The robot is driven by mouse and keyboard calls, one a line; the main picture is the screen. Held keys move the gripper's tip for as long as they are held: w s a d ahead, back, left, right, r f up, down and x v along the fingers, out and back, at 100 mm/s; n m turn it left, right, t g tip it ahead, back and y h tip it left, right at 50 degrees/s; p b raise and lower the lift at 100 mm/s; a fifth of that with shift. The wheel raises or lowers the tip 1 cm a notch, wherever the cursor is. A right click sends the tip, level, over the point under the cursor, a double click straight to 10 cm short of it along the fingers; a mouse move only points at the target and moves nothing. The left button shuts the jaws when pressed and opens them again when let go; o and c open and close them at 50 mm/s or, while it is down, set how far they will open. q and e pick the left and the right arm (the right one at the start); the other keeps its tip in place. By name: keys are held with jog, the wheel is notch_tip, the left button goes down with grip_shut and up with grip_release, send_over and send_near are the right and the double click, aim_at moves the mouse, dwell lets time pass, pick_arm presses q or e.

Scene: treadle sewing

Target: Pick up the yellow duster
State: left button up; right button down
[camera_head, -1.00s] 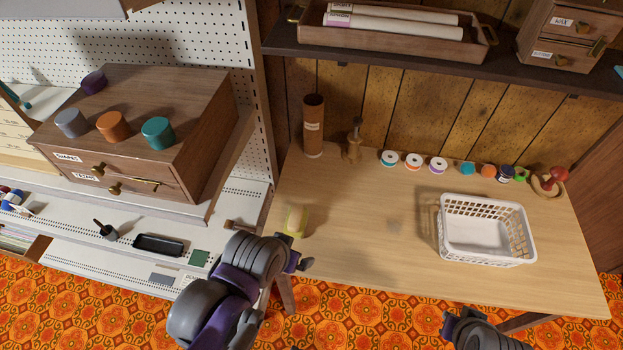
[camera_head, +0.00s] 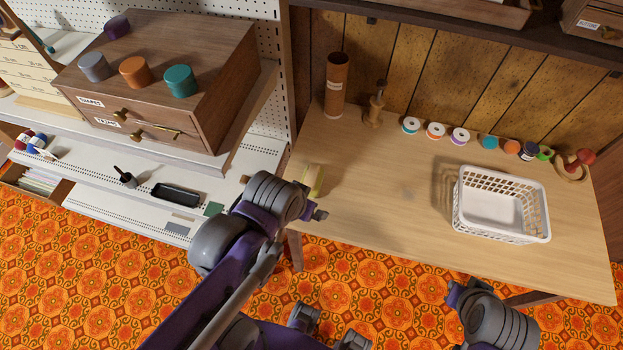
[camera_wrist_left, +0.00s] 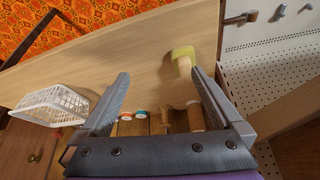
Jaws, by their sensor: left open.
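The yellow duster (camera_head: 317,180) is on the left end of the wooden table in the head view, close behind a grey and purple part of my left arm that covers some of it. In the left wrist view the duster (camera_wrist_left: 183,54) shows a yellow-green top with a pale lower part. My left gripper (camera_wrist_left: 160,82) is open in that view, with nothing between its fingers. The duster appears past the fingertips, nearer the right finger, apart from it as far as I can tell. Only part of my right arm shows in the head view; its jaws do not.
A white basket (camera_head: 548,225) stands on the right of the table (camera_head: 390,200). A brown tube (camera_head: 336,85), a wooden peg (camera_head: 374,108) and several spools line the back. A white shelf unit with a drawer box (camera_head: 190,60) stands left. The table's middle is clear.

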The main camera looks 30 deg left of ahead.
pick_arm(q)
jog(key=w+a+n+g, duration=0.1)
jog(key=w+a+g, duration=0.1)
jog(key=w, duration=0.5)
jog(key=n+g+b, duration=0.1)
jog(key=g+b, duration=0.1)
jog(key=g, duration=0.1)
send_near(312, 174)
jog(key=shift+s+d+f, duration=0.15)
jog(key=shift+s+d, duration=0.05)
jog(key=shift+s, duration=0.3)
jog(key=shift+w+a+f, duration=0.1)
jog(key=shift+w+f, duration=0.1)
jog(key=shift+f, duration=0.05)
notch_tip(312, 174, down, 5)
jog(key=shift+f, duration=0.15)
jog(key=shift+w+a+f+b, duration=0.1)
jog(key=shift+f+b, duration=0.05)
jog(key=shift+f, duration=1.2)
jog(key=shift+w+f+b, duration=0.1)
jog(key=shift+f+b, duration=0.05)
jog(key=shift+f, duration=1.15)
jog(key=c, duration=1.4)
notch_tip(312, 174, up, 10)
jog(key=shift+r+p, duration=0.1)
jog(key=shift+p, duration=0.3)
jog(key=o, duration=1)
jog(key=c, duration=0.7)
